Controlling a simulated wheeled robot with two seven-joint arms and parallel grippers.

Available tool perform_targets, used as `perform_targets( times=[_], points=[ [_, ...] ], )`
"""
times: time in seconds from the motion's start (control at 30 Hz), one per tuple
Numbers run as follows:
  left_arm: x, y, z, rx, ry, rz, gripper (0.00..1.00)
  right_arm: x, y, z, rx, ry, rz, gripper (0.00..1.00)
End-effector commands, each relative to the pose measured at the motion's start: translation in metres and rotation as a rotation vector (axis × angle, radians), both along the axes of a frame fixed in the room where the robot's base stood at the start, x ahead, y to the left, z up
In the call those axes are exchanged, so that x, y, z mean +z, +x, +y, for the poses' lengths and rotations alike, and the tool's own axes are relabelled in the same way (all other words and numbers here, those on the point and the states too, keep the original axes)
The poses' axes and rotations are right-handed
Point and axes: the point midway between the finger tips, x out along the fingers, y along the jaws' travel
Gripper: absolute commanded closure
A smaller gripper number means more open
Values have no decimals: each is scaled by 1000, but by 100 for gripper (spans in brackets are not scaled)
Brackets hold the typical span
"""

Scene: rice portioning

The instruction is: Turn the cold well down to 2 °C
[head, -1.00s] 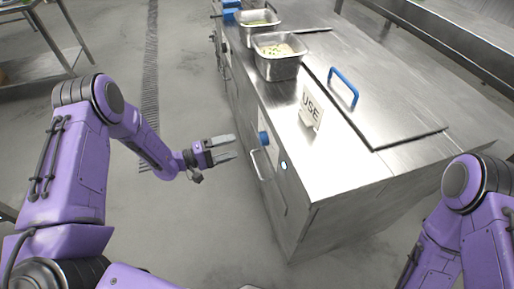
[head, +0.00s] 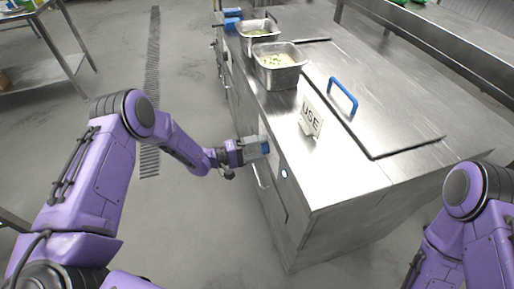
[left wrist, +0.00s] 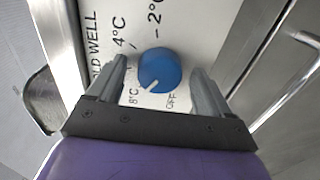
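The blue cold well knob (left wrist: 159,70) sits on a white dial plate (left wrist: 185,35) with the marks OFF, 8 °C, 4 °C and 2 °C. Its white pointer line is toward the 8 °C mark. In the head view the knob (head: 265,148) is on the counter's front, partly covered by my left gripper (head: 257,147). In the left wrist view the fingers of my left gripper (left wrist: 160,88) are open on either side of the knob, with a visible gap on each side. My right arm shows at the right edge; its gripper is out of view.
The steel counter (head: 345,180) carries two metal pans of food (head: 279,66), a lid with a blue handle (head: 343,96) and a USE sign (head: 311,116). A bar handle (head: 260,177) sticks out below the knob. The floor (head: 190,235) left of the counter is clear.

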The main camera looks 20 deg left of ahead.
Motion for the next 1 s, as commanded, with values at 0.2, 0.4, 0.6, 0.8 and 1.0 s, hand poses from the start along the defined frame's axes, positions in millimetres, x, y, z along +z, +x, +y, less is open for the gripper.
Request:
perform_targets(
  times=[0.2,0.4,0.6,0.8,1.0],
  points=[
    [0,0,0,0,0,0,76,0,0,0,0,0,0,100],
    [0,0,1,0,6,-9,76,-1,0,0,0,0,0,100],
    [-1,0,0,1,41,-63,76,-6,0,0,0,0,0,100],
    [-2,0,1,0,122,-181,76,-15,0,0,0,0,0,100],
    [-3,0,1,0,226,-334,76,-25,0,0,0,0,0,100]
  ],
)
